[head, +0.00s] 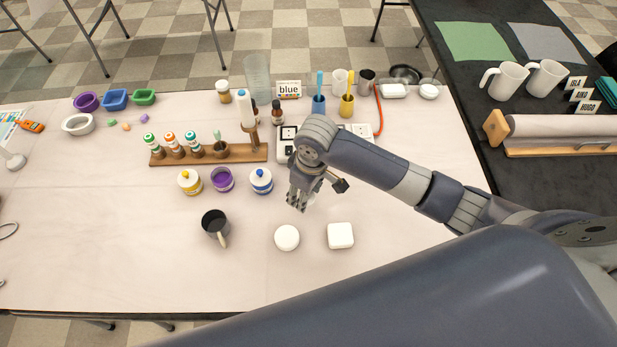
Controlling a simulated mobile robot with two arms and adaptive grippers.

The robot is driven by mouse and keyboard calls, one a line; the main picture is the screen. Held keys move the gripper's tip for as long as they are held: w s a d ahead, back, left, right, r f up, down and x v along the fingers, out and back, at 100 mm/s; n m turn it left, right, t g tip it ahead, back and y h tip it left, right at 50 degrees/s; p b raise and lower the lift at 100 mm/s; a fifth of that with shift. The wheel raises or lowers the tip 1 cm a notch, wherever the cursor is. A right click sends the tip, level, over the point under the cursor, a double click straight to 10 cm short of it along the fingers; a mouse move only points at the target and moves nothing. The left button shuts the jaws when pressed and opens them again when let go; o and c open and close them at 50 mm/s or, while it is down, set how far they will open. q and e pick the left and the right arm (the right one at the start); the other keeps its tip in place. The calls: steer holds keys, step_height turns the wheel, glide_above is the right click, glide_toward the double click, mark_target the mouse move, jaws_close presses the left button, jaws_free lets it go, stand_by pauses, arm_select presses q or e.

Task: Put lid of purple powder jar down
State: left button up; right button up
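The purple powder jar (222,180) stands on the white table between the yellow-lidded jar (190,182) and the blue-lidded jar (261,181). Its top is open and purple powder shows inside. My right gripper (297,207) points down over the table, right of the blue-lidded jar and above the round white block. Its fingertips look close together. A small pale patch shows by the right side of the fingers; I cannot tell whether it is the purple jar's lid. No lid is clearly visible on the table. My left gripper is not in view.
A dark mug (216,226), a round white block (287,237) and a square white block (340,235) stand in front. A wooden rack (208,155) with bottles is behind the jars. The table's left front is clear. My arm hides part of the right side.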

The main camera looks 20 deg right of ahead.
steer(key=w, duration=0.1)
steer(key=w+d, duration=0.1)
steer(key=w, duration=0.1)
steer(key=w+d, duration=0.1)
steer(key=w, duration=0.1)
steer(key=shift+d+f, duration=0.15)
steer(key=shift+f, duration=0.1)
steer(key=shift+w+d+f+p, duration=0.1)
steer(key=shift+w+f+p, duration=0.1)
steer(key=shift+f+p, duration=0.1)
step_height(320, 180, down, 2)
steer(key=shift+f, duration=0.45)
steer(key=shift+f, duration=0.15)
steer(key=o, duration=0.7)
steer(key=shift+o, duration=0.2)
